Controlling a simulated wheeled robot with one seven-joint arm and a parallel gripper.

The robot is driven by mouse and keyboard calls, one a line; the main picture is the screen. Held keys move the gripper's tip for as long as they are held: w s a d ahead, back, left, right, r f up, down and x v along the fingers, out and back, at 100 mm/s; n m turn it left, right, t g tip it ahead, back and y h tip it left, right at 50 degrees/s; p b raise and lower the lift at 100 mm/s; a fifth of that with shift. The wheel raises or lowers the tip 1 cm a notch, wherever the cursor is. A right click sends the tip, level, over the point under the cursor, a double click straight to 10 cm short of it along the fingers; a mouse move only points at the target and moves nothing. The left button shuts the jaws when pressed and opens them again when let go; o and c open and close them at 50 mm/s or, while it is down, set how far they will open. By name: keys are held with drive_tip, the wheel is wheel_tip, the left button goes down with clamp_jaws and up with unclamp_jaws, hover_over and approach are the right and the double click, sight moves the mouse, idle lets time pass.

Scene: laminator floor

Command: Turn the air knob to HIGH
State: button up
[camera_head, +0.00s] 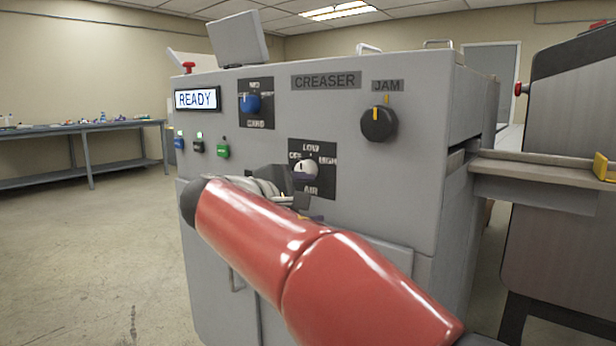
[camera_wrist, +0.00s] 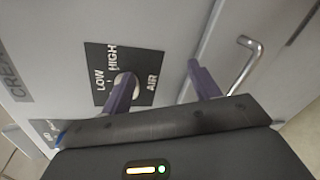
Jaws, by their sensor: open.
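In the wrist view the knob (camera_wrist: 127,84) is partly hidden behind one finger. Its exact pointer setting is hard to read. My gripper (camera_wrist: 160,73) is open, with two purple fingers spread apart. The left finger overlaps the knob in the picture; the right one is over bare panel. I cannot tell whether a finger touches the knob. In the head view my red arm hides most of the gripper.
A black JAM knob (camera_head: 379,124), a blue knob (camera_head: 249,103) and a READY display (camera_head: 197,99) are on the same panel. Several push buttons sit below the display. A metal door handle (camera_wrist: 245,62) sticks out near the gripper. A side shelf (camera_head: 540,170) juts out at right.

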sight(308, 166)
drive_tip(key=w+a+r+n+t+h, duration=0.1)
drive_tip(key=a+r+t, duration=0.15)
drive_tip(key=a, duration=0.35)
drive_tip(key=x, duration=0.7)
drive_tip(key=shift+w+r, duration=0.3)
drive_tip(key=shift+w, duration=0.05)
drive_tip(key=shift+d+g, duration=0.1)
drive_tip(key=shift+g, duration=0.15)
drive_tip(key=shift+c, duration=0.2)
drive_tip(key=c, duration=0.9)
